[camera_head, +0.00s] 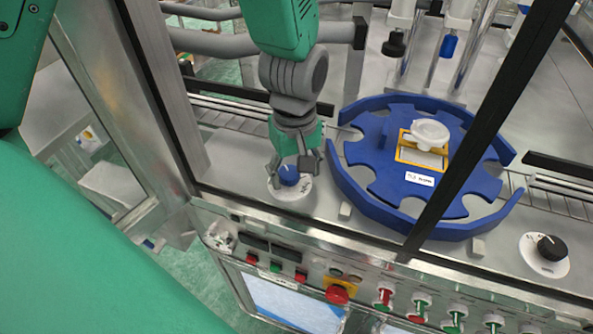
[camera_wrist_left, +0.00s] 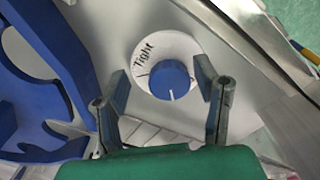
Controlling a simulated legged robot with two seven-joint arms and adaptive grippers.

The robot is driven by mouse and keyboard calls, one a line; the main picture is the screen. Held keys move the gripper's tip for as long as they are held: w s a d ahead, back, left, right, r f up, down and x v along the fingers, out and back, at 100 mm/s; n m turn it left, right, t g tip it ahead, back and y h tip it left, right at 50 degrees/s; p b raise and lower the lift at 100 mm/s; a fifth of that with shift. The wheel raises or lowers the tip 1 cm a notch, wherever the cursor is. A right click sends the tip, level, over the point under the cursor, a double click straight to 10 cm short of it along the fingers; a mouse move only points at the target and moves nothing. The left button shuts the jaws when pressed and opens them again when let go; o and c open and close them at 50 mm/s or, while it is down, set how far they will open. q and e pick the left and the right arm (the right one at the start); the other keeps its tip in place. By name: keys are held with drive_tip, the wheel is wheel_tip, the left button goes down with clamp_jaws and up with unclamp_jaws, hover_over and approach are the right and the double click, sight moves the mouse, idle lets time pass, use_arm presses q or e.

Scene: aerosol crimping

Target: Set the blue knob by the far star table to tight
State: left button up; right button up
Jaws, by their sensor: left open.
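The blue knob (camera_head: 289,174) sits on a round white dial plate on the machine deck, left of the blue star table (camera_head: 415,178). In the left wrist view the knob (camera_wrist_left: 168,80) has a white pointer line facing the bottom of the picture. The word "Tight" (camera_wrist_left: 143,52) is at the plate's upper left, away from that line. My left gripper (camera_head: 296,167) is open over the knob. In the left wrist view its fingers (camera_wrist_left: 162,82) stand on either side of the knob with gaps between. My right gripper is not in view.
A black knob (camera_head: 551,248) on a white dial is at the right. Dark frame posts (camera_head: 480,130) cross in front of the star table. A white part (camera_head: 430,134) sits on the table's yellow-edged plate. A button panel with a red button (camera_head: 337,294) runs along the front.

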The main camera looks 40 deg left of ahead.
use_arm(q)
drive_tip(key=shift+w+a+f, duration=0.1)
drive_tip(key=shift+a+f, duration=0.05)
drive_tip(key=shift+a, duration=0.35)
drive_tip(key=shift+a+f, duration=0.15)
drive_tip(key=shift+a, duration=0.6)
drive_tip(key=c, duration=1.1)
drive_tip(key=shift+d, duration=0.6)
drive_tip(key=shift+c, duration=0.2)
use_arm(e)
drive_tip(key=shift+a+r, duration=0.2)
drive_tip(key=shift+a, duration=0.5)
